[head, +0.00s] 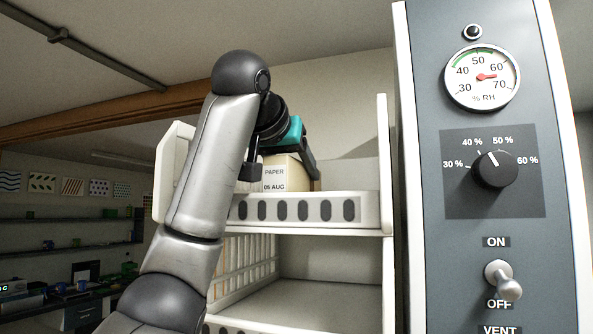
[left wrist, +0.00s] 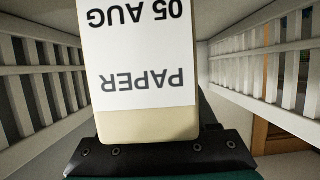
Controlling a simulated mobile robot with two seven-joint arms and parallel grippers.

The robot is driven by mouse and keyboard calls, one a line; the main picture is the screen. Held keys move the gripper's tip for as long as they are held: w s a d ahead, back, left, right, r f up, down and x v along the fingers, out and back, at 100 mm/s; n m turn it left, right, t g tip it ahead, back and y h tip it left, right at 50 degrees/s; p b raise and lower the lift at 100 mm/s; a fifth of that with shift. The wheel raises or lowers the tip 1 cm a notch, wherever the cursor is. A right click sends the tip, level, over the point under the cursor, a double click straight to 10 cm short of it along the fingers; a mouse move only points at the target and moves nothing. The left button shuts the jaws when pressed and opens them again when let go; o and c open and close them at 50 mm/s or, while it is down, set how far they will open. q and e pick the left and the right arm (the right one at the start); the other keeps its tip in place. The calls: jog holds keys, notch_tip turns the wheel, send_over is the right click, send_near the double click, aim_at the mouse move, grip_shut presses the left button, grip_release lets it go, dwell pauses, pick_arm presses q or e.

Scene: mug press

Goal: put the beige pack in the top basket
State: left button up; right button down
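The beige pack (head: 285,176) is upright inside the top basket (head: 365,207), behind its slotted front rim. Its white label reads PAPER, 05 AUG. The rim hides its base, so I cannot tell whether it touches the basket floor. My left gripper (head: 284,173) reaches in from above, with a dark finger at each side of the pack, apparently shut on it. In the left wrist view the pack (left wrist: 150,124) fills the middle, close against my gripper's dark palm, with its label upside down. My right gripper is not in view.
A lower basket (head: 300,300) below looks empty where visible. A grey control panel (head: 470,235) with gauge, dial and switch stands close on the right. Slatted basket walls (left wrist: 262,65) rise on both sides of the pack. Shelves are far left.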

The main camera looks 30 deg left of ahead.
aim_at(282, 173)
pick_arm(q)
jog(key=shift+o, duration=1.4)
jog(key=shift+r, duration=0.2)
jog(key=b+v, duration=0.3)
jog(key=v, duration=0.3)
jog(key=shift+s, duration=0.4)
jog(key=shift+b+v, duration=1.1)
jog(key=shift+v, duration=1.55)
jog(key=shift+d, duration=0.15)
